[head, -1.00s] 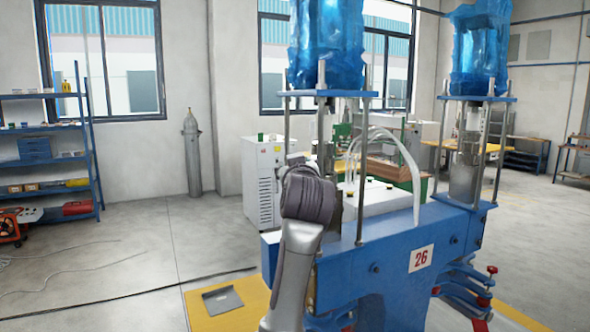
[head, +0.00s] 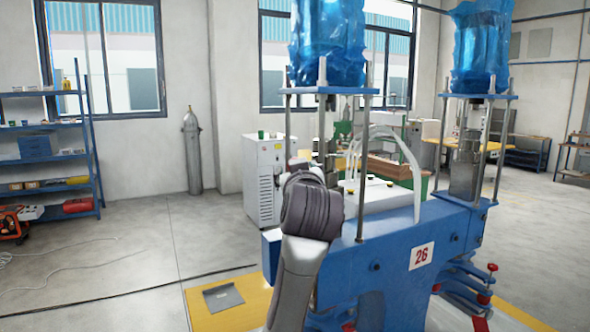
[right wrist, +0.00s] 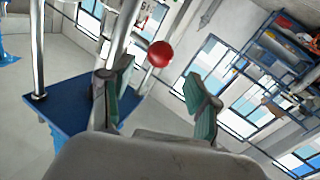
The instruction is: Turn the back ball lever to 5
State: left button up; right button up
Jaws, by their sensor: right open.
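A red ball (right wrist: 160,53), seemingly a lever knob, shows in the right wrist view beyond my right gripper (right wrist: 160,88). The gripper's green-padded fingers are open, one on each side of the line to the ball; the ball appears past the fingertips, not between the pads. Most of its lever and any numbered scale cannot be made out. In the head view my right arm rises in front of the blue machine (head: 400,240) marked 26, and hides its own gripper and that ball. My left gripper is not in view.
Red knobs (head: 492,267) sit on blue clamps at the machine's lower right. Steel columns (right wrist: 38,50) rise from a blue plate (right wrist: 68,122) close by the right gripper. A white cabinet (head: 262,180) stands behind.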

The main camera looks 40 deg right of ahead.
jog(key=shift+v, duration=1.2)
